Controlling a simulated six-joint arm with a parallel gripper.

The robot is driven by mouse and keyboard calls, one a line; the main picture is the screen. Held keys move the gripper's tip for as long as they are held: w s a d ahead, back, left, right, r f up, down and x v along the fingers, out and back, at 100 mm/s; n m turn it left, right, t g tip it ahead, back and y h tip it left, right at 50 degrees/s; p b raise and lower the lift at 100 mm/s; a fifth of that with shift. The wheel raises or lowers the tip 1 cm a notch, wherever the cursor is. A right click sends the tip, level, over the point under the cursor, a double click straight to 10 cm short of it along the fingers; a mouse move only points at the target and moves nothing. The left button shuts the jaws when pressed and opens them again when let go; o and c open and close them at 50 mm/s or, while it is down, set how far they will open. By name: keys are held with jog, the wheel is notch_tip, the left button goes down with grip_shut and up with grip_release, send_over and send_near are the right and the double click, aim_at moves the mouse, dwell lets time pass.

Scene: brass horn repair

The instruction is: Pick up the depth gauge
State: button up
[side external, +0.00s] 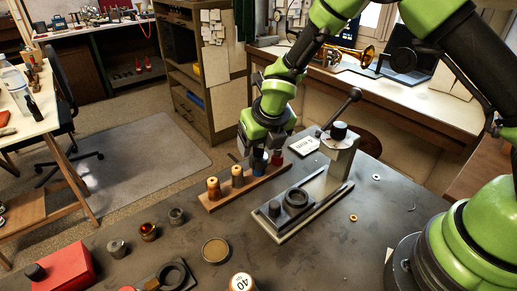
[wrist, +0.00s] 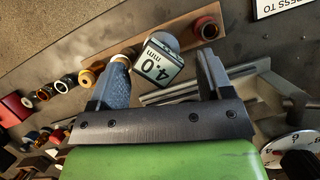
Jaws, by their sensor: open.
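My gripper (wrist: 160,82) is open, with one finger on each side of the gauge. In the side view my gripper (side external: 262,160) is low over the rack's far end and mostly hides the gauge. Contact cannot be told.
A lever press (side external: 338,150) with a long base stands close at the right, with a card (side external: 304,146) behind. Small cups (side external: 148,231) and a red box (side external: 62,267) are at the front left.

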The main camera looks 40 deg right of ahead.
aim_at(258, 149)
jog(key=shift+x, duration=1.6)
jog(key=shift+c, duration=0.2)
